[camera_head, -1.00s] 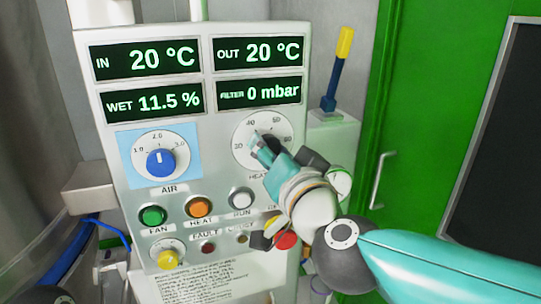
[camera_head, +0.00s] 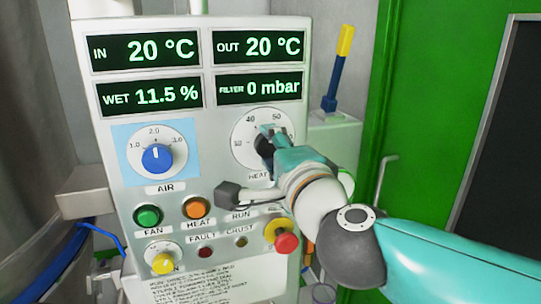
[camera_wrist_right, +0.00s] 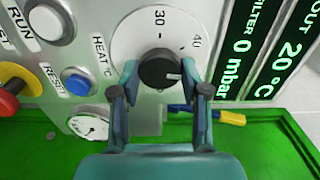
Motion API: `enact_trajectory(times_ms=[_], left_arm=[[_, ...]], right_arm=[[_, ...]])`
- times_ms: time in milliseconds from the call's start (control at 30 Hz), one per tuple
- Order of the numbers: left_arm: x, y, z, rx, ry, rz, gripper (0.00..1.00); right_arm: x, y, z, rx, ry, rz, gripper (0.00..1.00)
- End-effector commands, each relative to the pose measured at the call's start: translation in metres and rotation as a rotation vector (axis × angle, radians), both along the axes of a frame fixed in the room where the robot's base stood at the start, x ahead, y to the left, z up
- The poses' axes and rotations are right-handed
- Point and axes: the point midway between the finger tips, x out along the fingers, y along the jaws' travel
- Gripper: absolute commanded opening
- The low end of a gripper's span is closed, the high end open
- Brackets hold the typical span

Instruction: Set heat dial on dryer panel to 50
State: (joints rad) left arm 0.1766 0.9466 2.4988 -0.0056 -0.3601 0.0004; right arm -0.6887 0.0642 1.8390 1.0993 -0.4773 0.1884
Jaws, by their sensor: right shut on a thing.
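The heat dial is a black knob (camera_wrist_right: 158,69) on a round white scale (camera_head: 250,155) at the right of the dryer panel (camera_head: 207,120). My right gripper (camera_head: 268,140) is shut on the knob, and in the right wrist view its two teal fingers (camera_wrist_right: 163,82) flank it. In the head view 30, 40 and 50 show, but the gripper covers the knob's pointer. My left gripper is not in view.
The blue air dial (camera_head: 157,158) sits left of the heat dial. Fan (camera_head: 148,214) and heat (camera_head: 196,207) buttons lie below, with a red emergency knob (camera_head: 286,243) close under my right wrist. Displays read in 20 °C and out 20 °C. A green door (camera_head: 400,130) stands at right.

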Motion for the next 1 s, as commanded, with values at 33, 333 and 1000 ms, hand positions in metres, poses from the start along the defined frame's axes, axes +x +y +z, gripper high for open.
enact_trajectory(times_ms=[33,333,1000], left_arm=[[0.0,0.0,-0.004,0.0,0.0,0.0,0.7],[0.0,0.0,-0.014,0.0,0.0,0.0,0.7],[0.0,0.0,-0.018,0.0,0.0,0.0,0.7]], right_arm=[[0.001,-0.001,-0.006,0.04,0.018,-0.003,0.1],[0.001,0.0,-0.007,0.257,0.082,-0.003,0.1],[0.001,0.0,-0.008,0.387,0.124,-0.005,0.1]])
